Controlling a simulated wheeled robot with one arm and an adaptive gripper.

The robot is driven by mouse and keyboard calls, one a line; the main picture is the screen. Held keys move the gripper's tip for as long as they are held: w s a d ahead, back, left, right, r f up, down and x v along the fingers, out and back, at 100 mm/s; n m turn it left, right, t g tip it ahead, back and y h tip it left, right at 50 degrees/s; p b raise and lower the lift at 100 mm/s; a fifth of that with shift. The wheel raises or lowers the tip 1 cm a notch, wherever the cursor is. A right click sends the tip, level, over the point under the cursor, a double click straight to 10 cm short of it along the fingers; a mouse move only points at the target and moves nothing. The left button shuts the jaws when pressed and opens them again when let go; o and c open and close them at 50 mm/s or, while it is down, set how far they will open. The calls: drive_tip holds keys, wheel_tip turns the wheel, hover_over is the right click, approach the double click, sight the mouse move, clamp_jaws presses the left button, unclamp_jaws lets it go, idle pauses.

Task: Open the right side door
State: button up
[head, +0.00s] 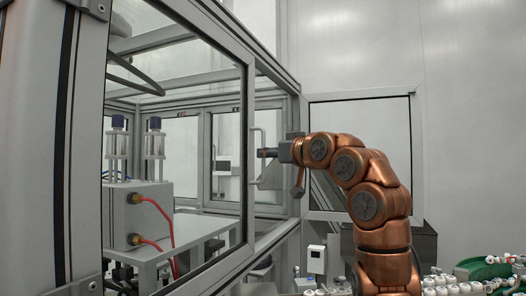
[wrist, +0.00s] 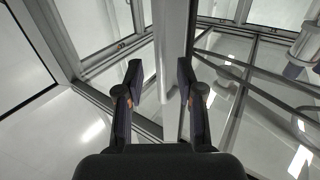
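The right side door (head: 247,90) is a grey-framed clear panel in the side of the cell, and it looks shut. Its handle (head: 262,133) is a pale vertical bar on the door's edge. My gripper (head: 266,153) is at the handle, at about mid-height of the bar. In the wrist view my gripper (wrist: 158,82) is open, with one finger on each side of the handle bar (wrist: 168,50). Some space shows between the left finger and the bar; whether the right finger touches it I cannot tell.
Another framed panel (head: 362,94) stands out to the right, behind my arm. Inside the cell is a grey box with red hoses (head: 138,212). Several small white and copper parts (head: 455,285) lie at lower right near a green fixture (head: 480,268).

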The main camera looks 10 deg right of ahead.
sight(264, 177)
drive_tip(key=p+x, duration=0.1)
drive_tip(key=x, duration=0.2)
drive_tip(key=shift+w+a, duration=0.15)
drive_tip(key=shift+w, duration=0.15)
clamp_jaws()
idle(0.5)
